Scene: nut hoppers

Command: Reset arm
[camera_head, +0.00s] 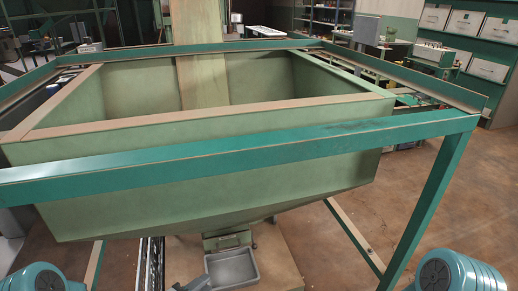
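A large green hopper (230,170) with a wide open top fills the middle of the head view and narrows to a spout (227,240) at the bottom. A grey metal tray (232,268) sits below the spout. My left gripper (195,284) shows only as a small grey piece at the bottom edge, beside the tray's left side. I cannot tell whether it touches the tray or whether its fingers are apart. My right gripper is out of view. Rounded teal joints of my arms show at the bottom left and bottom right corners.
A teal frame (300,142) runs around the hopper, with a slanting leg (432,200) at the right. Brown floor (480,190) is clear at the right.

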